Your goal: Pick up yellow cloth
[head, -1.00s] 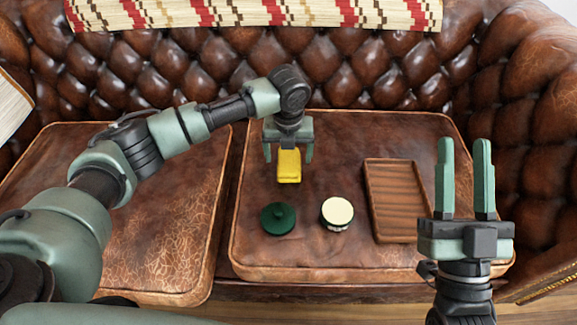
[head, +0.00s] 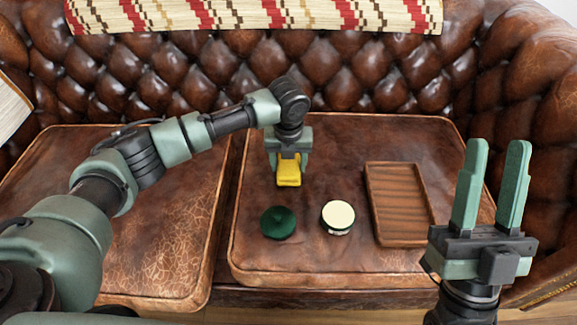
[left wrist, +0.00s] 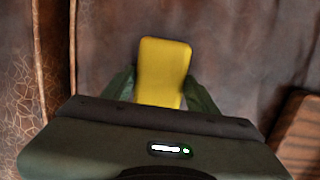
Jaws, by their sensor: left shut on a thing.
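The yellow cloth (head: 289,173) is a small folded block over the right seat cushion of the sofa. My left gripper (head: 288,163) points down and is shut on it. In the left wrist view the cloth (left wrist: 163,72) sits between the two dark green fingers (left wrist: 160,92). I cannot tell whether the cloth touches the cushion. My right gripper (head: 492,185) is at the right of the head view, fingers pointing up, apart and empty.
On the right cushion (head: 300,260) are a dark green round lid-like object (head: 278,222), a round cream-topped container (head: 337,217) and a wooden tray (head: 399,205), which looks empty. The left cushion (head: 155,250) is bare. A striped woven blanket (head: 250,15) hangs over the backrest.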

